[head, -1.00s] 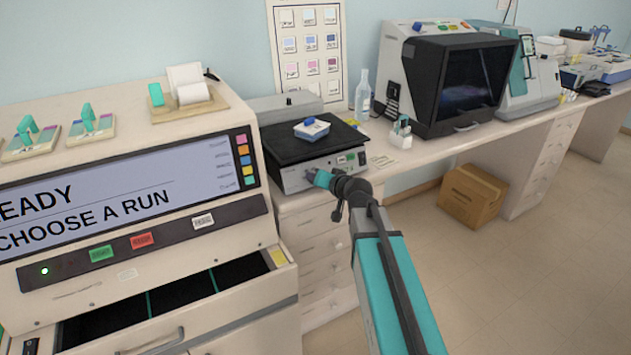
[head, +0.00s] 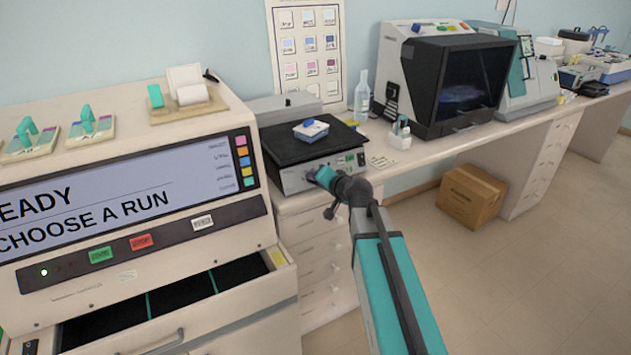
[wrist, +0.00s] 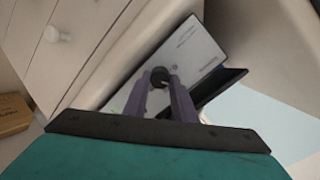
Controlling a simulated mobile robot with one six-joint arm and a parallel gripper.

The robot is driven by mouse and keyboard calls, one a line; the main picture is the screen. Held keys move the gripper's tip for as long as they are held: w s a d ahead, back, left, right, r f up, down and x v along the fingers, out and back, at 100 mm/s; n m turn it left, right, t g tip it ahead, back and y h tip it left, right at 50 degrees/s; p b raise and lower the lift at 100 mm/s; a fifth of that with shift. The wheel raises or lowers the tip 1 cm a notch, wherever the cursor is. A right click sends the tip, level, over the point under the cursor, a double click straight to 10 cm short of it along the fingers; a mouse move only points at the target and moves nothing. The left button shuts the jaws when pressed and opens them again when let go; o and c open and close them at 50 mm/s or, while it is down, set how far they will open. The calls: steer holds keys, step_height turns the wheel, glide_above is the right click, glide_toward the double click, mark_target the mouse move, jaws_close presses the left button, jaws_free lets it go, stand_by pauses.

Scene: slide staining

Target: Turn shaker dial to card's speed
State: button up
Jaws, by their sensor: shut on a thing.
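The shaker (head: 305,176) stands on the bench, with a black platform (head: 290,146) on top and a light front panel. Its dark round dial (wrist: 159,76) shows in the wrist view between the fingertips. My gripper (wrist: 160,80) is shut on the dial, with one purple-grey finger on each side. In the head view my gripper (head: 312,175) meets the left part of the shaker's front, and it hides the dial there. A small card (head: 380,161) lies on the bench right of the shaker; its writing is too small to read.
A blue and white box (head: 311,129) sits on the shaker platform. The stainer (head: 230,230) with its open drawer (head: 160,305) is close on the left. A bottle holder (head: 400,138) and black-fronted cabinet (head: 470,85) stand to the right.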

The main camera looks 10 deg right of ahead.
steer(key=o, duration=1)
steer(key=shift+o, duration=0.2)
steer(key=shift+s, duration=0.15)
steer(key=b+v, duration=0.5)
steer(key=v, duration=0.3)
steer(key=shift+b, duration=0.35)
steer(key=shift+d+b, duration=0.15)
steer(key=shift+b, duration=0.15)
steer(key=b, duration=0.4)
steer(key=shift+s+d+r, duration=0.1)
steer(key=shift+s+r, duration=0.05)
steer(key=shift+s, duration=0.2)
steer(key=b+v, duration=0.1)
steer(key=b, duration=0.5)
steer(key=shift+s, duration=0.4)
